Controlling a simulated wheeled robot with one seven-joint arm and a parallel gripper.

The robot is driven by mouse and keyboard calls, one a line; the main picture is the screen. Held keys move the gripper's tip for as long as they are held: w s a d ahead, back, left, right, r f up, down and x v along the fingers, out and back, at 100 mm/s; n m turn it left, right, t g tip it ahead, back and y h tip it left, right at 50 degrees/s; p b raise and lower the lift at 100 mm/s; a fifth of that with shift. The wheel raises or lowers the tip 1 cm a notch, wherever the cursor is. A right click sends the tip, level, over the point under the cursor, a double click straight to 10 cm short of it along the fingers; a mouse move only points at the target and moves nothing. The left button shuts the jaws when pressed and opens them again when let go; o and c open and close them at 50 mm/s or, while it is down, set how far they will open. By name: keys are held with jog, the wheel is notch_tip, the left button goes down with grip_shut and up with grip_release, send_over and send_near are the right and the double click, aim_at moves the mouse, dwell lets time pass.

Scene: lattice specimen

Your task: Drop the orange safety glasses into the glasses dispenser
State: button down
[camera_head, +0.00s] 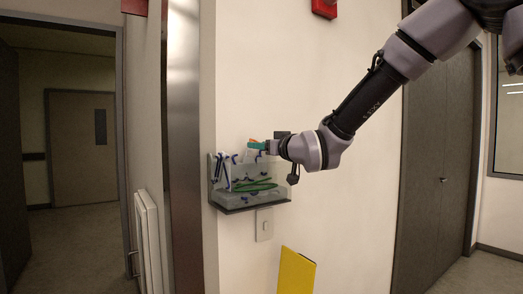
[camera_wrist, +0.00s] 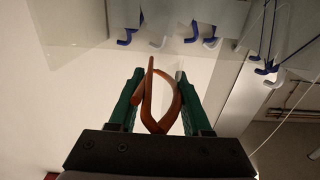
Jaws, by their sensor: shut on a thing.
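The glasses dispenser (camera_head: 250,196) is a clear box on the white wall, holding several glasses with blue, white and green parts. In the wrist view its clear panel (camera_wrist: 90,22) spans the top, with blue and white temple tips hanging there. My gripper (camera_head: 262,147) is at the dispenser's upper right edge in the head view. In the wrist view my gripper (camera_wrist: 155,85) has green fingers shut on the orange safety glasses (camera_wrist: 150,95), whose orange temples loop between the fingers. A small orange bit of them shows in the head view (camera_head: 252,141). How far they overlap the dispenser opening is unclear.
A light switch plate (camera_head: 264,224) is on the wall below the dispenser. A yellow panel (camera_head: 296,272) stands lower right. A metal corner strip (camera_head: 184,150) and an open doorway are to the left. A dark door (camera_head: 440,160) is on the right.

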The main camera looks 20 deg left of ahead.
notch_tip(320, 180, up, 10)
jog(key=shift+r, duration=0.1)
jog(key=shift+w+d, duration=0.1)
dwell(0.4)
